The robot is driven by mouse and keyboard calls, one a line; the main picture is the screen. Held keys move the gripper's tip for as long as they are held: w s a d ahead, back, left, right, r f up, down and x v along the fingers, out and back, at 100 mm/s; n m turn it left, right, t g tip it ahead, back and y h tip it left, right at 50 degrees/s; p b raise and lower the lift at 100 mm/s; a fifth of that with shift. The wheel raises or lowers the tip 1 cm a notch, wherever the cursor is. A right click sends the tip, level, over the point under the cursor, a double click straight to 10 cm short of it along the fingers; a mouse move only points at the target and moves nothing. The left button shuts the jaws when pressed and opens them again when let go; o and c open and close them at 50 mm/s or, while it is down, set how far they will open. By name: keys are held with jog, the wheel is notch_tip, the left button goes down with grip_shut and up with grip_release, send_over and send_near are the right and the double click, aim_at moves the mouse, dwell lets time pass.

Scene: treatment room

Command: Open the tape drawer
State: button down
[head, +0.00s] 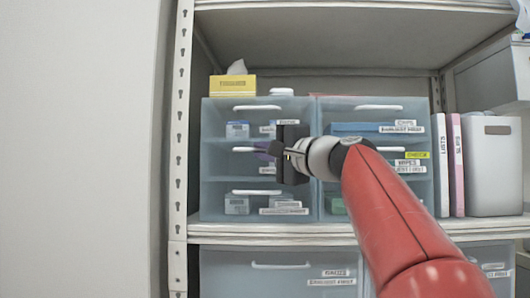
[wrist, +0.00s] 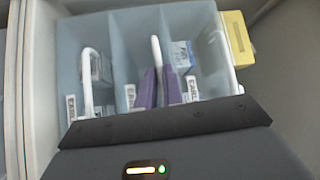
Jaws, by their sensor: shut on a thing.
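The left drawer unit (head: 209,170) is translucent blue-grey, with three stacked drawers and white bar handles. My gripper (head: 264,151) reaches in from the right at its middle drawer. In the wrist view, my gripper's purple fingers (wrist: 158,90) are shut on the middle drawer's white handle (wrist: 156,52). The top drawer's handle (wrist: 222,60) is to the right of the fingers there and the bottom drawer's handle (wrist: 88,80) to the left. The middle drawer shows no clear gap. My gripper hides part of its front and label, and I cannot read which drawer says tape.
A yellow tissue box (head: 232,85) stands on the left unit. A similar drawer unit (head: 375,112) stands right beside it, partly behind my arm. Binders (head: 447,165) and a grey container (head: 492,165) are farther right. More drawers (head: 280,275) are below the shelf edge (head: 270,231). A metal post (head: 181,120) is left.

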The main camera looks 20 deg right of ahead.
jog(key=s+a+b, duration=0.1)
jog(key=s+a, duration=0.2)
jog(key=s, duration=0.6)
jog(key=s+a+b, duration=0.2)
jog(key=s+a, duration=0.1)
jog(key=s, duration=0.6)
jog(key=shift+s, duration=0.2)
jog(key=c, duration=1.5)
grip_release()
jog(key=shift+c, duration=0.2)
jog(key=shift+s, duration=0.1)
jog(key=b+v, duration=0.1)
jog(key=v, duration=0.6)
jog(key=shift+s+d, duration=0.2)
jog(key=shift+s, duration=0.1)
